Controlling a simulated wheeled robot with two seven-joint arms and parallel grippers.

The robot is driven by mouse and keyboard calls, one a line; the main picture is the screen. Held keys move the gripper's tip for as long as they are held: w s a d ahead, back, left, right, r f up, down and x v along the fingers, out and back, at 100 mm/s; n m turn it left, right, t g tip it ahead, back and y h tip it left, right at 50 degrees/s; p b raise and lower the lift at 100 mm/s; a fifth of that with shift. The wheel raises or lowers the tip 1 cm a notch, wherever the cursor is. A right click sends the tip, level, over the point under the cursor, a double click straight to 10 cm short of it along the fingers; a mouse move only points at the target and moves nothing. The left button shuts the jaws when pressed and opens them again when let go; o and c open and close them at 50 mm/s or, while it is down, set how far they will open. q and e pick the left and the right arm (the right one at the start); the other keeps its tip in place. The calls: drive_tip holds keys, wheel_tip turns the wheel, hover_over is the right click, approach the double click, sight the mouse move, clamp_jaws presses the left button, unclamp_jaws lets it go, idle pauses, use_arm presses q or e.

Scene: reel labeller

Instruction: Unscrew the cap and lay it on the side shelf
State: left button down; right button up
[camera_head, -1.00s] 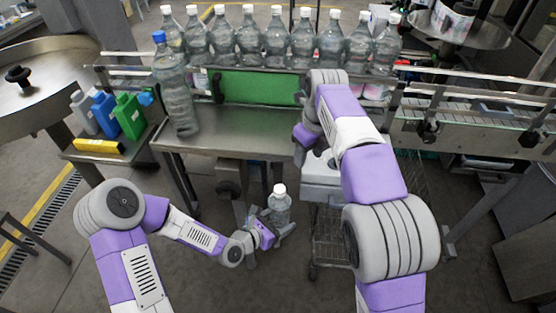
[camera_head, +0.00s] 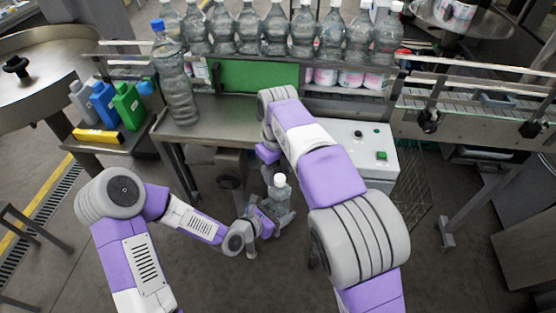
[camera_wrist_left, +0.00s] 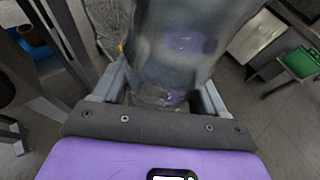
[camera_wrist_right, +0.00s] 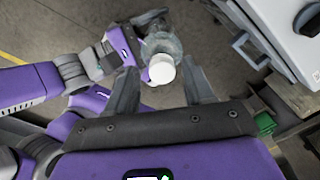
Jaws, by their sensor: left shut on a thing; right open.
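A clear bottle (camera_head: 280,197) with a white cap (camera_head: 280,180) stands about upright in my left gripper (camera_head: 268,220), which is shut on its body. The bottle fills the middle of the left wrist view (camera_wrist_left: 180,50) between the two fingers. My right gripper (camera_wrist_right: 163,88) is open. In the right wrist view the white cap (camera_wrist_right: 161,69) shows near the gap between its fingertips, and the fingers do not clamp it. In the head view my right wrist is just above and left of the cap; its fingers are hard to make out.
A low metal shelf (camera_head: 88,150) at the left holds grey, blue and green containers and a yellow box (camera_head: 98,136). A tall blue-capped bottle (camera_head: 178,85) stands on the metal table (camera_head: 210,128). White-capped bottles line the conveyor behind. A white control box (camera_head: 372,150) stands right of my right arm.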

drive_tip(key=shift+f, duration=0.3)
